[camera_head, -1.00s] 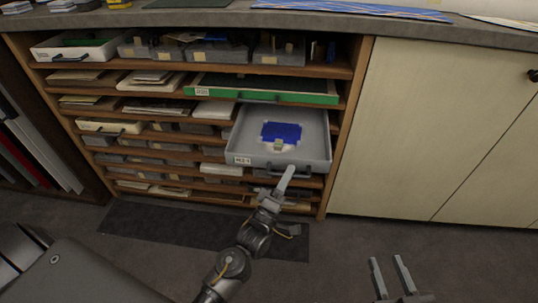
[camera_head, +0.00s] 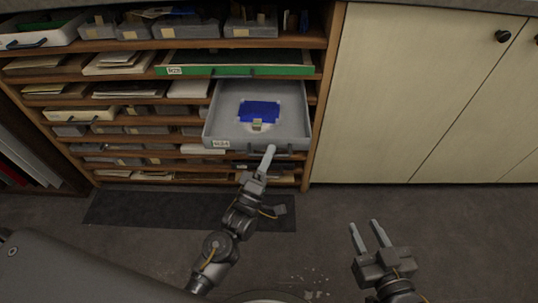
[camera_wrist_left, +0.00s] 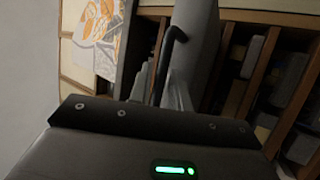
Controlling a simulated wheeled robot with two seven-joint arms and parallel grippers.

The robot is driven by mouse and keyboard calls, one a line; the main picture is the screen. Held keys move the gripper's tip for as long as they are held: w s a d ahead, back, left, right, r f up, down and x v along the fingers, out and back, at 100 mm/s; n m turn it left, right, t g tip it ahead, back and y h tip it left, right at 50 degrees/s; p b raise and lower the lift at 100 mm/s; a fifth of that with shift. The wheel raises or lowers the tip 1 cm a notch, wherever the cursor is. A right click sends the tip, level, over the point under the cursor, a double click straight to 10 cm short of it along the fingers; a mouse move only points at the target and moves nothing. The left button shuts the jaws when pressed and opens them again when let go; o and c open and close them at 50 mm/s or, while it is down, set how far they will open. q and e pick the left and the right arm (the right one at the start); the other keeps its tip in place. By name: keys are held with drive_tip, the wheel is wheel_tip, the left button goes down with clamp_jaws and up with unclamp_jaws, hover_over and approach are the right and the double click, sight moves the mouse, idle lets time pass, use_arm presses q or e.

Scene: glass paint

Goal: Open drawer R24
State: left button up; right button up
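The grey drawer (camera_head: 292,125), whose small label seems to read R24, is pulled well out of the wooden shelf unit. A blue patch and a small pale object lie inside it. Its dark handle (camera_head: 286,152) is on the front face and also shows in the left wrist view (camera_wrist_left: 171,45). My left gripper (camera_head: 270,152) is at this handle, its fingers close together. In the left wrist view, the left gripper's fingers (camera_wrist_left: 161,85) stand on both sides of the handle bar and appear shut on it. My right gripper (camera_head: 365,225) is open and empty above the floor.
A green-fronted drawer (camera_head: 220,71) lies just above the open one. Other shelves hold papers, grey boxes and a white tray (camera_head: 38,38). A pale cabinet (camera_head: 400,100) stands to the right. A dark mat (camera_head: 140,210) lies on the otherwise mostly clear floor.

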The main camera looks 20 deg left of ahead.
use_arm(q)
drive_tip(key=v, duration=1.1)
drive_tip(key=shift+w, duration=0.15)
